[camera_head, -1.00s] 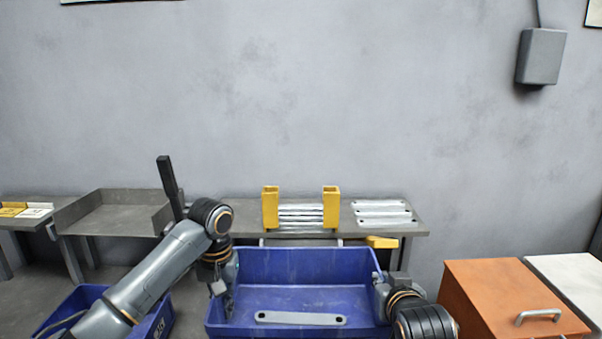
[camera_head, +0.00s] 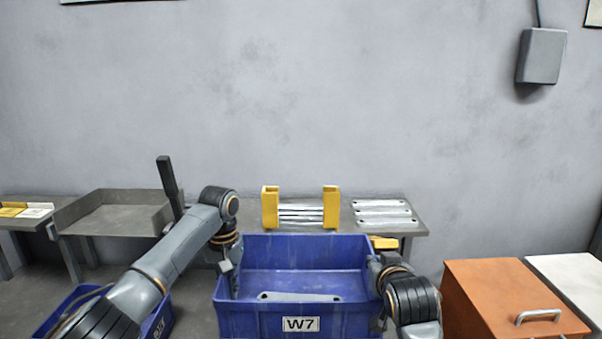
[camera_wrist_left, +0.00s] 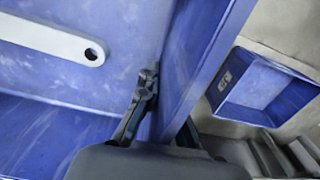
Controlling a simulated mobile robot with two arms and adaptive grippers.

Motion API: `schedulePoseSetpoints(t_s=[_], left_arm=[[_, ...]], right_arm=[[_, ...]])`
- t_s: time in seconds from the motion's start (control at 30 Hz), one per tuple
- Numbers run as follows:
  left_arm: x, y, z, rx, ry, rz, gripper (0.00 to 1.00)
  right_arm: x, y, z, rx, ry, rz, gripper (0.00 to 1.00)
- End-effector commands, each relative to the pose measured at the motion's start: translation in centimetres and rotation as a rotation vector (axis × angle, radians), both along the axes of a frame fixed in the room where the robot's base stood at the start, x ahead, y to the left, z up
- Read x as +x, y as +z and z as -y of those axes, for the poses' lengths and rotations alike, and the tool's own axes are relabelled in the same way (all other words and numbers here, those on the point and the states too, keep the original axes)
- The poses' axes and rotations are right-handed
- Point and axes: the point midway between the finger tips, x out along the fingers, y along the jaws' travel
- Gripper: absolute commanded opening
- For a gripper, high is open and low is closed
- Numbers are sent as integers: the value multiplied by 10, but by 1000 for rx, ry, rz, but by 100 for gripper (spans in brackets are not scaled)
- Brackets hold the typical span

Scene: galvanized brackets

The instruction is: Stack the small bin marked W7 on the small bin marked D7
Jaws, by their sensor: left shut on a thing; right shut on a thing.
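The blue bin marked W7 (camera_head: 255,322) is in the middle of the head view, its label facing me. A grey metal bracket with a hole (camera_head: 300,296) lies inside it; it also shows in the left wrist view (camera_wrist_left: 50,38). My left gripper (camera_head: 234,285) is shut on the bin's left wall; in the left wrist view one finger is inside that wall. My right gripper (camera_head: 378,300) is shut on the right wall, its fingers partly hidden. Another blue bin (camera_head: 160,322) stands at the lower left, partly behind my left arm; its label is unreadable.
A grey bench behind holds a yellow rack (camera_head: 270,208) with brackets and several loose flat brackets (camera_head: 383,213). A grey tray (camera_head: 115,215) is at the left. An orange cabinet (camera_head: 490,285) with a handle stands close at the right.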

Motion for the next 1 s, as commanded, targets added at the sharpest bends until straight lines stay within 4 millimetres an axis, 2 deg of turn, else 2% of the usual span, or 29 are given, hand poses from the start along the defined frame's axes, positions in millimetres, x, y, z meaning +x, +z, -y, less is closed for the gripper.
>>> schedulePoseSetpoints(t_s=[1.0], left_arm=[[25,3,3,-5,-3,5,0]], right_arm=[[25,1,-2,2,5,2,0]])
